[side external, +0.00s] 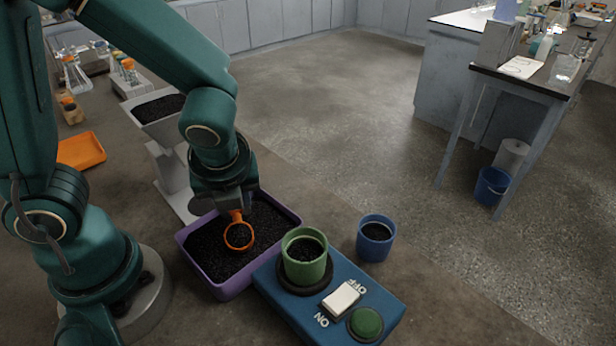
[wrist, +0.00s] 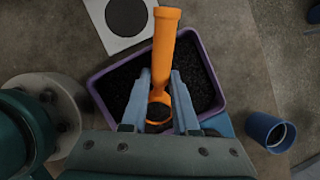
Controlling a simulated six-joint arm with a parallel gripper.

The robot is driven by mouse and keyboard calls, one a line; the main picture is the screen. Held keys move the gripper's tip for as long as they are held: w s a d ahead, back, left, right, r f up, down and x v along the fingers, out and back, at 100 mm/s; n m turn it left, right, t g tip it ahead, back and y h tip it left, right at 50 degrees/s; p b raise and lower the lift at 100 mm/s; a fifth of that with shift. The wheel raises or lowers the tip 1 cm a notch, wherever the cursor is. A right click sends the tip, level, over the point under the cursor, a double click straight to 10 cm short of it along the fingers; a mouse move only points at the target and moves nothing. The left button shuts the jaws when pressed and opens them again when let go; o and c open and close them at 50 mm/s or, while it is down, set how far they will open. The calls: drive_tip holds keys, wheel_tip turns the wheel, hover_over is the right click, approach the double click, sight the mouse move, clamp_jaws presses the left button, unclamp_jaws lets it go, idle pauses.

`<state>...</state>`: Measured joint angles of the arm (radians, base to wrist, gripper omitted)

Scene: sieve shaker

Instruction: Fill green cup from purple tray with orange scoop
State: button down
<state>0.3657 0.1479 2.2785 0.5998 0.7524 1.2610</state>
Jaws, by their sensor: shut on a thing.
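My gripper (wrist: 160,97) is shut on the orange scoop (wrist: 163,50). In the side external view the scoop (side external: 238,236) is over the purple tray (side external: 222,288), with its round bowl close to the dark granules; whether it touches them I cannot tell. Dark material shows inside the bowl in the wrist view. The purple tray (wrist: 212,75) is full of black granules. The green cup (side external: 304,271) stands upright on the blue shaker base, right of the tray, with dark granules inside. The green cup is hidden in the wrist view.
The blue shaker base (side external: 276,297) has a white switch (side external: 341,299) and a green button (side external: 366,323). A blue cup (side external: 375,240) with dark granules stands right of it. A white hopper stand (side external: 171,172) is behind the tray. An orange tray (side external: 82,150) lies at left.

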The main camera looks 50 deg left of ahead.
drive_tip(key=shift+r+y, duration=0.3)
drive_tip(key=shift+r, duration=0.1)
drive_tip(key=shift+a, duration=0.2)
drive_tip(key=shift+w+a+r+g+h, duration=0.2)
drive_tip(key=shift+g+h, duration=0.15)
drive_tip(key=shift+h, duration=0.3)
drive_tip(key=shift+w+a+r+g+h, duration=0.15)
drive_tip(key=shift+g+h, duration=0.15)
drive_tip(key=shift+h, duration=0.4)
drive_tip(key=shift+w+a+r+g+h, duration=0.1)
drive_tip(key=shift+a+r+g+h, duration=0.2)
drive_tip(key=shift+h, duration=0.35)
drive_tip(key=shift+d+f, duration=0.1)
drive_tip(key=shift+d, duration=0.05)
